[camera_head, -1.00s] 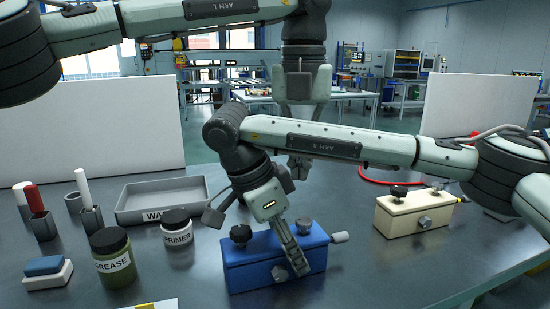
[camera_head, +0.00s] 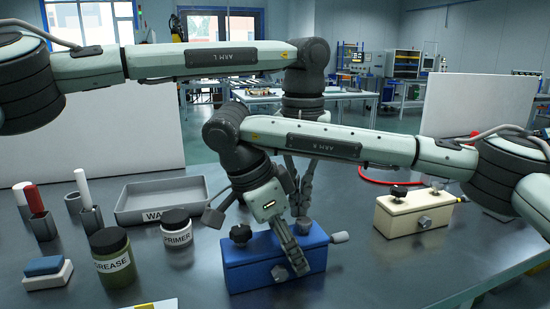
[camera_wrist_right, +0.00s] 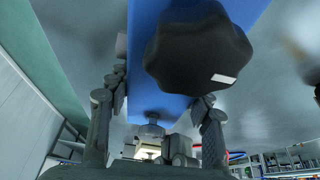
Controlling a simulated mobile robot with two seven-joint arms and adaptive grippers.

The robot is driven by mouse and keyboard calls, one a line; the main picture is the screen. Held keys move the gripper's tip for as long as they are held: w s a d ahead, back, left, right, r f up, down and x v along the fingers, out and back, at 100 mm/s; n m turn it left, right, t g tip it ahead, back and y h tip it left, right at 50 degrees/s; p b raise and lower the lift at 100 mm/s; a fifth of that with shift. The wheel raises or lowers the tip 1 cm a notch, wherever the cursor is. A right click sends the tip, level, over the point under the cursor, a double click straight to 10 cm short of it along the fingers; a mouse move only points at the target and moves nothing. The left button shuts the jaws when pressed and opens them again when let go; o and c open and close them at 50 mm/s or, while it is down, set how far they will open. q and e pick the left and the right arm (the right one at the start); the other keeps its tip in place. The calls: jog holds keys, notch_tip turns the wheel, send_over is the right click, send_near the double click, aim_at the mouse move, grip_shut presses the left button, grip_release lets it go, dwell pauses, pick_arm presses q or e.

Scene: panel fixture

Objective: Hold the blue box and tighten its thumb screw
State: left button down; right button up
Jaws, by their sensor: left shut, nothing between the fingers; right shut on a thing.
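The blue box (camera_head: 247,272) sits on the table, with black knobs on top at left (camera_head: 240,234) and right (camera_head: 303,226), a grey knob (camera_head: 279,273) in front and a pale stub (camera_head: 339,237) at right. My right gripper (camera_head: 297,252) is shut across the box's middle; one finger shows at the front face. In the right wrist view its fingers (camera_wrist_right: 160,100) lie on both sides of the blue body, below a large black knob (camera_wrist_right: 198,50) with a white mark. My left gripper (camera_head: 301,208) is shut and empty, just above or behind the right knob; contact is unclear.
A cream box (camera_head: 400,218) with similar knobs stands to the right. A grey tray (camera_head: 160,205), a primer jar (camera_head: 177,228), a grease jar (camera_head: 112,258) and a blue-and-white block (camera_head: 48,273) are left. The table front right is clear.

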pick_arm(q)
jog(key=shift+s+d, duration=0.1)
jog(key=shift+s, duration=0.1)
dwell(0.4)
jog(key=shift+d, duration=0.75)
jog(key=shift+s+d, duration=0.25)
dwell(0.3)
jog(key=shift+d, duration=0.1)
jog(key=shift+w+d, duration=0.15)
jog(key=shift+w, duration=0.2)
notch_tip(320, 180, up, 6)
dwell(0.4)
